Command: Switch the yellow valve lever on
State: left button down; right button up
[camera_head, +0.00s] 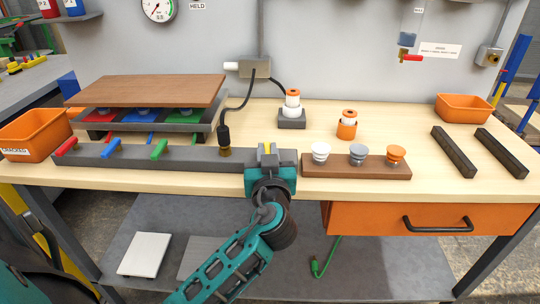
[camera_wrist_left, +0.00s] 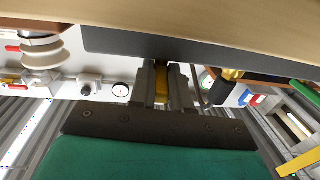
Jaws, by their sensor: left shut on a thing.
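The yellow valve lever (camera_head: 267,148) is at the right end of a long dark grey bar (camera_head: 200,158) on the front of the bench. My teal left gripper (camera_head: 268,160) reaches up to it from below and is shut on it. In the left wrist view the yellow lever (camera_wrist_left: 161,88) shows between the two fingers of my left gripper (camera_wrist_left: 162,92). The gripper hides part of the lever. Red (camera_head: 66,146), blue (camera_head: 111,148) and green (camera_head: 158,150) levers lean to the right along the same bar. My right gripper is out of view.
A black connector with a brass end (camera_head: 224,142) and cable stands left of the gripper. A brown block (camera_head: 355,168) with insulator-like knobs is close on the right. A brown board (camera_head: 150,90) lies over the tray at back left. An orange drawer (camera_head: 440,219) is below right.

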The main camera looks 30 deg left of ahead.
pick_arm(q)
jog(key=shift+s+a+m+t+h, duration=0.1)
jog(key=shift+a+m+t+h, duration=0.05)
jog(key=shift+m+t+h, duration=0.45)
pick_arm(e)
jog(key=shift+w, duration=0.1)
pick_arm(q)
jog(key=shift+r+h, duration=0.1)
jog(key=shift+h, duration=0.2)
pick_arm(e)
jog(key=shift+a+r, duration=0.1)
pick_arm(q)
jog(key=c, duration=1.1)
grip_release()
